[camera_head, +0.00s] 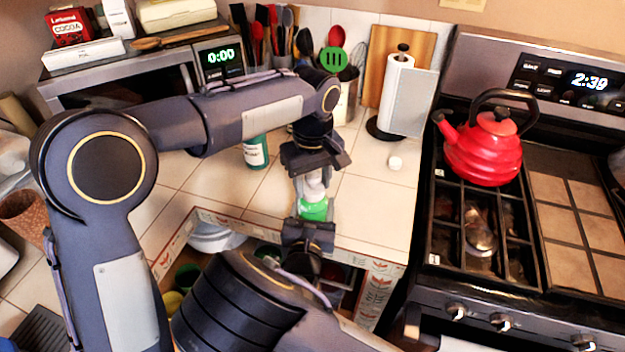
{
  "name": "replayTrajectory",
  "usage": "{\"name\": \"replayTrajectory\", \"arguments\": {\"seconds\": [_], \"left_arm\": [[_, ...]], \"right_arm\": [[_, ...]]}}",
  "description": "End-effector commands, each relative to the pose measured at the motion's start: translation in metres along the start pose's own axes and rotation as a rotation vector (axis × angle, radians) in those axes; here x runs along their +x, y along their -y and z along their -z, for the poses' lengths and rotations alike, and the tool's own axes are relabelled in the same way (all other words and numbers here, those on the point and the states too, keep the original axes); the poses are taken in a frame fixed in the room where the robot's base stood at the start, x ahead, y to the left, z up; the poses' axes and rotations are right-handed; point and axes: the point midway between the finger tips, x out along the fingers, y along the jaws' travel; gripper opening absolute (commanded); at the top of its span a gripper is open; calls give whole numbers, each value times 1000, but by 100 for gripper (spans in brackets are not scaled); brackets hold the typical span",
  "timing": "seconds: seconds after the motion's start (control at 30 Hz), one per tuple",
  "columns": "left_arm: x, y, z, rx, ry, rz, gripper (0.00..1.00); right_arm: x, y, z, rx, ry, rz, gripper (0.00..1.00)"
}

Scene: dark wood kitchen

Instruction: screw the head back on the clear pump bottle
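The clear pump bottle (313,211) with bright green content stands near the counter's front edge at the picture's middle. A white pump part (314,188) shows directly above it; whether it sits on the neck or is slightly apart cannot be made out. My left gripper (316,184) points down from above, its fingers around this white part; their grip is too small to judge. My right gripper (309,218) comes from below, right at the bottle's near side. Its fingertips are mostly hidden, so its hold on the bottle is unclear.
A teal bottle (256,152) stands behind my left forearm. The stove with a red kettle (484,150) is at right. Open shelving lies below the counter edge.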

Motion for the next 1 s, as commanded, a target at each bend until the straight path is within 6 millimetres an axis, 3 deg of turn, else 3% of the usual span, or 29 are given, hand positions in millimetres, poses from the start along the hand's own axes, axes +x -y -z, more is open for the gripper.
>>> {"name": "replayTrajectory", "arguments": {"seconds": [0.03, 0.13, 0.33, 0.8, 0.93, 1.0], "left_arm": [[0, 0, 0, 0, 0, 0, 30], [0, 0, 0, 0, 0, 0, 17], [0, 0, 0, 142, 0, 0, 17], [1, 0, 0, 1389, 1, -1, 16], [1, -1, 0, 1640, 0, -1, 16], [1, -1, -1, 1640, 0, 0, 16]], "right_arm": [[0, 0, 0, 0, 1, 0, 0], [0, 0, 0, 0, 1, 0, 0], [0, 0, 0, 0, 1, 0, 0], [0, 0, 0, 0, 1, 0, 0], [0, 0, 0, 1, 1, 0, 0], [0, 0, 0, 0, 1, 0, 0]]}}
